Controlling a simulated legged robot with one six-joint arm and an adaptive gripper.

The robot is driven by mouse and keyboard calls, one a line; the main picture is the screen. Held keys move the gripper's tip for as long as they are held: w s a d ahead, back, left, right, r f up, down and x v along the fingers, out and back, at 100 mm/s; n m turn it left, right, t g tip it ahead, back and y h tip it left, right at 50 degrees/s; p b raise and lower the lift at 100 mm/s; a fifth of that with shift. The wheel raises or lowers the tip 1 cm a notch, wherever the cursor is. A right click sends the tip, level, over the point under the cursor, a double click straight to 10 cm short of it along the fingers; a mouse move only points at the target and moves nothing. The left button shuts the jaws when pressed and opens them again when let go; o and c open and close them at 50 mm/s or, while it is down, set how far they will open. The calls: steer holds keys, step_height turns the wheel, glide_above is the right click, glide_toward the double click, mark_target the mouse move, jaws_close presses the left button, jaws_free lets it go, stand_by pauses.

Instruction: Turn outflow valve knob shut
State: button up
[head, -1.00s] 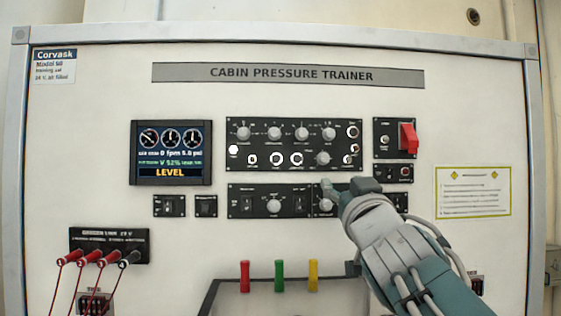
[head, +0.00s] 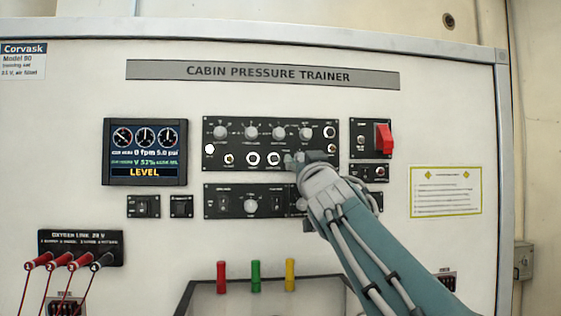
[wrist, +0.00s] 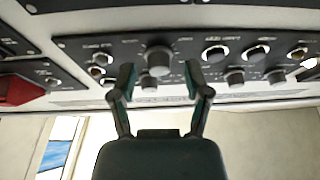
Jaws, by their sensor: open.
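The upper black panel (head: 222,128) carries several grey knobs and round switches. In the wrist view, a large grey knob (wrist: 158,58) on this panel lies between and just beyond my open gripper's (wrist: 158,78) two fingertips. A gap shows on each side of it, and the fingers hold nothing. In the head view, my gripper (head: 308,158) is in front of the panel's lower right part and hides that knob. Another grey knob (head: 250,205) sits on the lower panel. The labels are too small to read, so I cannot tell which knob is the outflow valve.
A red guarded switch (head: 383,138) stands right of the upper panel and shows at left in the wrist view (wrist: 20,90). The display (head: 145,152) reads LEVEL. Red, green and yellow handles (head: 255,276) stand upright below. Red leads (head: 55,260) hang at lower left.

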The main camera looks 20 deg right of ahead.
jaws_close()
steer(key=shift+s+n+y, duration=0.1)
steer(key=shift+n+y, duration=0.6)
steer(key=shift+n, duration=0.8)
steer(key=shift+d+n+y, duration=0.1)
steer(key=shift+n+y, duration=0.6)
steer(key=shift+n, duration=0.7)
steer(key=shift+n+y, duration=0.7)
steer(key=shift+n, duration=0.7)
jaws_free()
